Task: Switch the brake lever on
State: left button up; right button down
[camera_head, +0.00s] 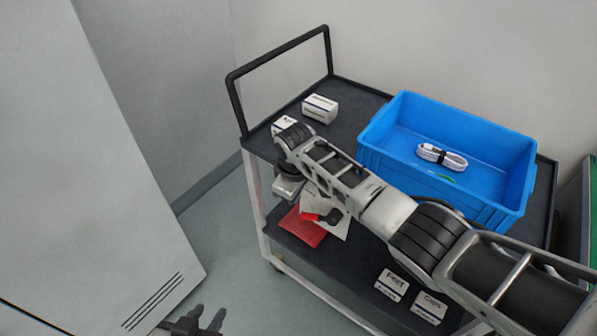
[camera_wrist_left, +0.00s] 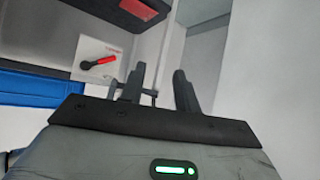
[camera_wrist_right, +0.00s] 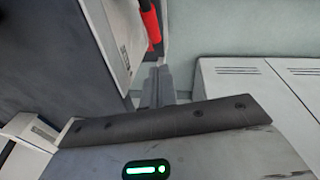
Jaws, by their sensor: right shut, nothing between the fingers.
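The brake lever (camera_wrist_left: 98,62) has a black pivot end and a red handle, on a white plate (camera_wrist_left: 88,48) in the left wrist view. In the head view the plate (camera_head: 341,229) and lever (camera_head: 333,215) show at the cart, partly behind my right arm. My left gripper (camera_head: 204,318) is low at the bottom left of the head view, apart from the lever. Its fingers (camera_wrist_left: 160,88) are spread and empty in the left wrist view. My right gripper (camera_wrist_right: 157,88) is shut and empty near the cart; the right arm hides its fingertips in the head view.
A dark cart (camera_head: 258,140) carries a blue bin (camera_head: 440,190) with a bundled white cable (camera_head: 441,156), and small white boxes (camera_head: 320,108). A red item (camera_head: 302,226) and labelled boxes (camera_head: 392,284) are on its lower shelf. A large pale cabinet (camera_head: 80,160) stands left; the floor between is clear.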

pick_arm(q)
jog(key=shift+a+r+p, duration=0.2)
jog(key=shift+p, duration=0.3)
pick_arm(e)
notch_tip(320, 180, up, 8)
jog(key=s+d, duration=0.1)
jog(key=s, duration=0.1)
jog(key=shift+s, duration=0.2)
jog(key=shift+d+r, duration=0.1)
pick_arm(q)
jog(key=c, duration=0.4)
grip_shut()
pick_arm(e)
jog(key=s+f+m+t+y, duration=0.35)
jog(key=s+f, duration=0.55)
jog(key=f, duration=0.3)
pick_arm(q)
jog(key=shift+d, duration=0.1)
pick_arm(e)
jog(key=s+d+r+m+t, duration=0.1)
jog(key=s+d+m+t, duration=0.3)
jog(key=s+d, duration=0.6)
jog(key=s+m, duration=0.1)
jog(key=s, duration=0.3)
jog(key=shift+s+d+r+h, duration=0.15)
jog(key=shift+s+d+h, duration=0.1)
jog(key=shift+d+h, duration=0.15)
